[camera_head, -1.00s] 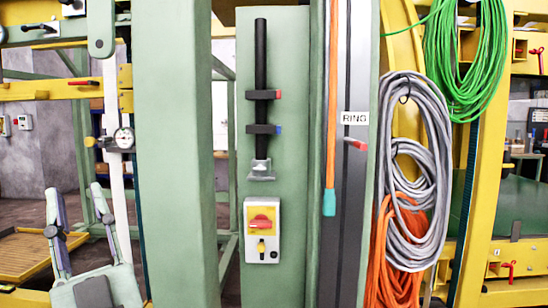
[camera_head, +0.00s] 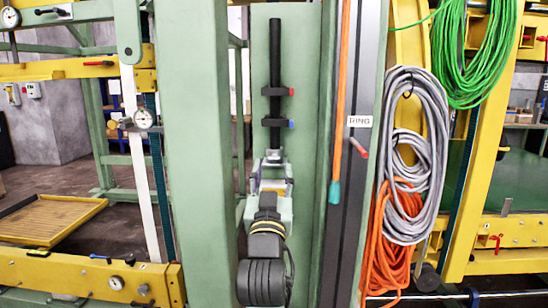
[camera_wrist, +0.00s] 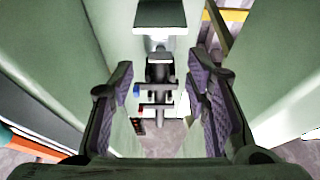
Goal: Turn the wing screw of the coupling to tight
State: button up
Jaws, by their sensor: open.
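A black upright tube (camera_head: 275,70) runs down the green column to a small grey fitting (camera_head: 274,155), which looks like the coupling. My gripper (camera_head: 272,178) is just below and in front of this fitting, its fingers apart and empty, pointing toward the column. In the wrist view the two purple-padded fingers (camera_wrist: 160,85) stand wide on either side of the tube, seen upside down, with the fitting (camera_wrist: 154,46) above the gap. No contact is visible. I cannot make out the wing screw or its angle; my gripper partly covers the fitting's lower part.
Clamps with red (camera_head: 291,91) and blue (camera_head: 291,124) ends hold the tube. A green post (camera_head: 195,130) stands close on the left.

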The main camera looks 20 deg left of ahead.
aim_at(274, 160)
jog(key=shift+p+x, duration=0.4)
jog(key=shift+x, duration=1.3)
grip_shut()
